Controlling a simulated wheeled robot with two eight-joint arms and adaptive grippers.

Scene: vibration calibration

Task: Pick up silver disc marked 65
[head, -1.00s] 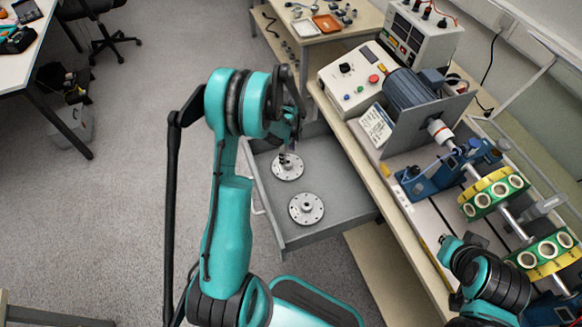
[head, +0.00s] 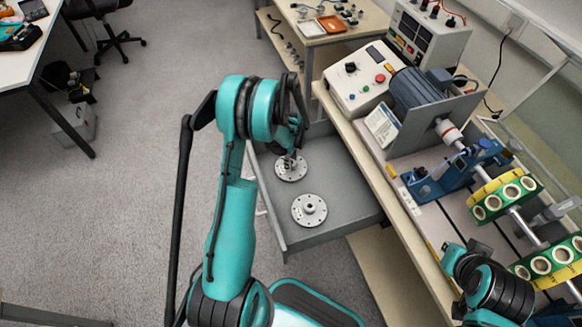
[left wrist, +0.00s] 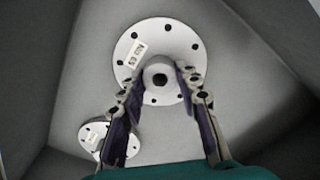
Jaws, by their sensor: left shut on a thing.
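Two silver discs with ringed bolt holes and raised hubs are in the open grey drawer (head: 352,195). The farther disc (head: 291,174) is under my left gripper (head: 290,158). In the left wrist view this disc (left wrist: 129,45) carries a small white label, which seems to read 65. The left gripper's fingers (left wrist: 164,80) are shut on its hub from both sides. I cannot tell any gap between the disc and the drawer floor. The nearer disc (head: 309,221) lies apart, and it also shows at the lower left of the wrist view (left wrist: 92,133).
A bench right of the drawer bears a control box (head: 353,78), a motor (head: 418,97) and a shaft rig with green and yellow rotors (head: 499,198). The drawer walls stand around the discs. Open carpet (head: 135,180) lies to the left.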

